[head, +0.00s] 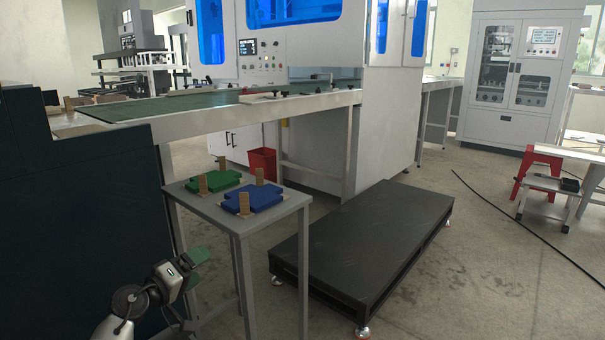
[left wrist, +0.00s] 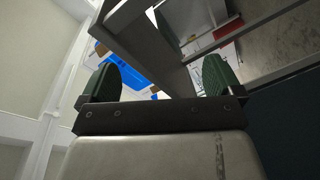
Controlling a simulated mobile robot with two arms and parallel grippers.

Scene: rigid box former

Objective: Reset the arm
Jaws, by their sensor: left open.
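My left gripper (head: 192,265) is low at the bottom left in the head view, in front of and below the small grey table (head: 243,222). In the left wrist view its two green fingertips (left wrist: 160,80) stand wide apart with nothing between them. The gripper is open and empty. A green piece (head: 213,180) and a blue piece (head: 252,198) lie on the table between upright brown blocks. My right gripper shows in neither view.
A low black platform (head: 365,245) stands on the floor right of the table. Behind are a conveyor (head: 200,105) and a white machine (head: 400,110). A dark panel (head: 70,215) stands close on the left. A red bin (head: 262,163) is under the conveyor.

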